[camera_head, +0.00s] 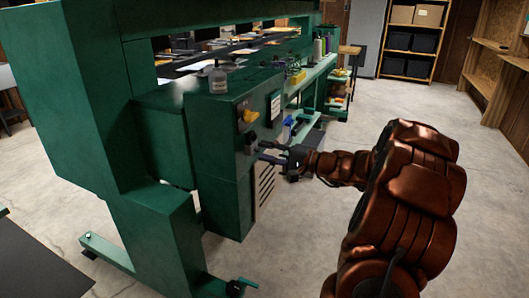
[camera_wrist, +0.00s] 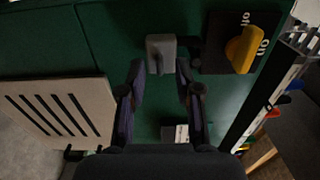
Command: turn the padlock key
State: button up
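A small grey padlock (camera_wrist: 160,48) sits on the face of a green cabinet, at the top middle of the wrist view. A dark narrow part that may be its key (camera_wrist: 162,74) points down from it, between my fingertips. My gripper (camera_wrist: 159,72) is open, one finger on each side of that part, with visible gaps. Contact in depth cannot be told. In the head view, my gripper (camera_head: 262,152) reaches left to the green cabinet (camera_head: 217,125), close to the dark padlock (camera_head: 251,138).
A yellow rotary switch (camera_wrist: 243,48) on a black plate is right of the padlock and shows above it in the head view (camera_head: 249,116). A slotted pale vent panel (camera_wrist: 50,112) is on the left.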

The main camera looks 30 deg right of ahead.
jog(key=shift+w+a, duration=0.3)
jog(key=shift+w, duration=0.15)
grip_shut()
